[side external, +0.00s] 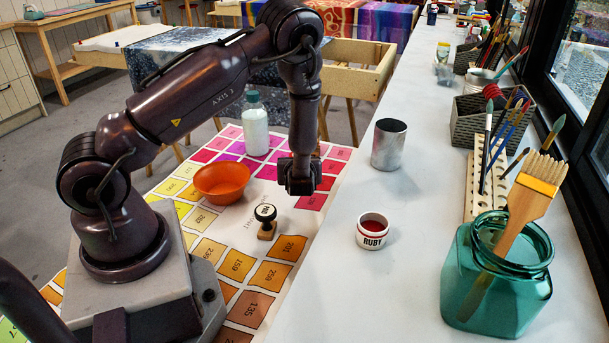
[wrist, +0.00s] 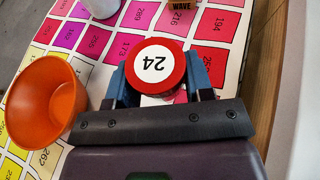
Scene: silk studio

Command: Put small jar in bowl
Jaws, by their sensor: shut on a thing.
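The orange bowl (side external: 221,191) stands on the colour-chart sheet (side external: 231,233); in the wrist view it is at the left (wrist: 40,105), empty as far as I see. My gripper (side external: 299,188) points down to the right of the bowl, apart from it. In the wrist view its two fingers (wrist: 158,80) are closed on either side of a round thing with a red-rimmed white top marked 24, which looks like the lid of the small jar (wrist: 155,66). The jar's body is hidden beneath its top. In the side view my gripper hides it, so its height above the sheet is unclear.
A black-topped stamp (side external: 265,218) stands in front of the bowl and a pale bottle (side external: 255,130) behind it. On the white counter at right are a metal cup (side external: 389,145), a RUBY pot (side external: 372,232) and a teal brush jar (side external: 500,290).

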